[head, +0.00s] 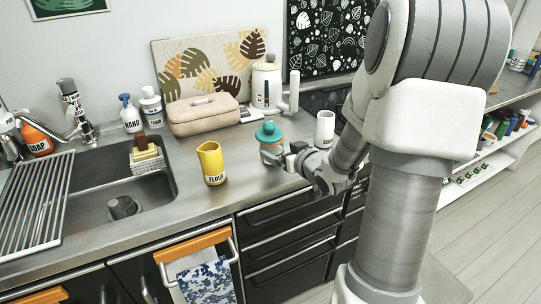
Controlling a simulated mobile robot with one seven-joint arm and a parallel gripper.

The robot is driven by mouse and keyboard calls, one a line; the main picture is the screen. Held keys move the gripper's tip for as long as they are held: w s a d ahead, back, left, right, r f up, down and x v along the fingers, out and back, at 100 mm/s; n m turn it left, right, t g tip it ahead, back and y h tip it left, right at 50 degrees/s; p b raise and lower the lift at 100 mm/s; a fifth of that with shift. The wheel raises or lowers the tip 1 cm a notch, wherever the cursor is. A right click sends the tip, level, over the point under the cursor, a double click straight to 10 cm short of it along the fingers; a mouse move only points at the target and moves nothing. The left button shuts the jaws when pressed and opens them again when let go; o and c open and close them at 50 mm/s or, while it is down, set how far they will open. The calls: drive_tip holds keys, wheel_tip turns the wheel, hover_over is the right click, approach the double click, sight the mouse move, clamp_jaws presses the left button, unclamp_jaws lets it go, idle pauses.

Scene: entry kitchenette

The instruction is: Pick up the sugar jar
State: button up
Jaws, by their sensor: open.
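A small jar with a teal knobbed lid (269,131) and a paler orange-tan body stands upright on the metal counter, right of the yellow flour jug. It looks like the sugar jar, but no label on it can be read. My gripper (284,157) is open and low over the counter, at the jar's right front side. Its fingers overlap the jar's lower body in the picture. I cannot tell whether the jar is between the fingers or whether they touch it. Part of the jar's lower side is hidden by the gripper.
The yellow flour jug (211,163) stands close on the left. A white cup (324,129) stands right of the jar, near my arm. A beige box (202,116) and a white canister (266,82) stand behind. The sink (97,205) is at left. The counter's front edge is close.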

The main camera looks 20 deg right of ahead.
drive_tip(key=b+x, duration=0.1)
drive_tip(key=x, duration=0.5)
drive_tip(key=shift+s+d+f, duration=0.1)
drive_tip(key=shift+f, duration=0.1)
drive_tip(key=shift+w+b, duration=0.3)
drive_tip(key=shift+w, duration=0.1)
